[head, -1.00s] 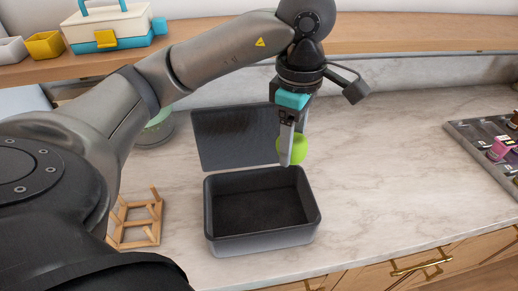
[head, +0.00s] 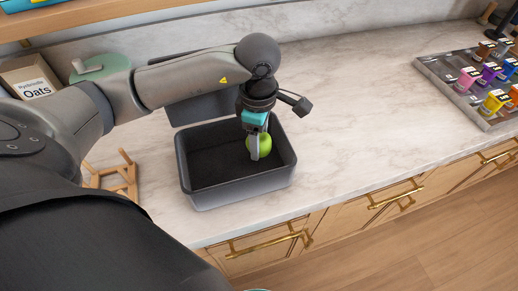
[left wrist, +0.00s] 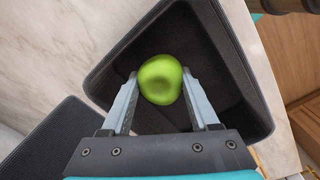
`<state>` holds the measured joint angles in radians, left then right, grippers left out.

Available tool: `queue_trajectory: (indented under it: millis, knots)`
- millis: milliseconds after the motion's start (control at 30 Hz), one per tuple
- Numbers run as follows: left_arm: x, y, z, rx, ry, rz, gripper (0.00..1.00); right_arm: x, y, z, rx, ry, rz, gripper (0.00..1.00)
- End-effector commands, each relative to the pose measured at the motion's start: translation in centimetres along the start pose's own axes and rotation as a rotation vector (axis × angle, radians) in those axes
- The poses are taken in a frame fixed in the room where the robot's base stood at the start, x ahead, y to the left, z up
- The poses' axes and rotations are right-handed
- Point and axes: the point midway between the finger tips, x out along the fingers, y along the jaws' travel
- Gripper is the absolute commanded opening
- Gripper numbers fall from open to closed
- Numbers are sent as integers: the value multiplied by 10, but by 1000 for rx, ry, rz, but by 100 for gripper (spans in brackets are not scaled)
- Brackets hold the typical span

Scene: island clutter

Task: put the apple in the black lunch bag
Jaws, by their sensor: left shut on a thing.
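The green apple (head: 265,145) is between the fingers of my left gripper (head: 256,156), which is shut on it. They are in the right half of the open black lunch bag (head: 238,190), at about rim height or a little below it. In the left wrist view the apple (left wrist: 160,80) shows between the two fingertips, with the dark inside of the bag (left wrist: 224,80) behind it. I cannot tell whether the apple touches the bag's floor. The bag's lid is folded back behind it, partly hidden by my arm. My right gripper is not in view.
A wooden rack (head: 115,177) stands left of the bag. An oats box (head: 33,76) and a green-lidded container (head: 100,66) are at the back left. A tray (head: 430,68) of colourful items lies at the far right. The counter right of the bag is clear.

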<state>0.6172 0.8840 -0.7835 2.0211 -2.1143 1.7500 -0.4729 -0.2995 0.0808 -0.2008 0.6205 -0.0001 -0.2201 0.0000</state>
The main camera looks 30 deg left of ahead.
Motion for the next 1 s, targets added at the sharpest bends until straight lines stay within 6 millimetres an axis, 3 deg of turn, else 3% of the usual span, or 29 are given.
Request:
queue_trajectory:
  millis: [267,667,700,933,1000]
  knots:
    - [38,-3,0,1,1,-4,1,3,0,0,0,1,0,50]
    - [44,-2,0,1,0,0,1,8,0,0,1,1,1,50]
    - [43,-2,0,1,1,-1,66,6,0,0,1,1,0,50]
    - [42,-2,0,1,1,-1,91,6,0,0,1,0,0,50]
    - [42,-2,0,1,1,-1,91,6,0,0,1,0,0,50]
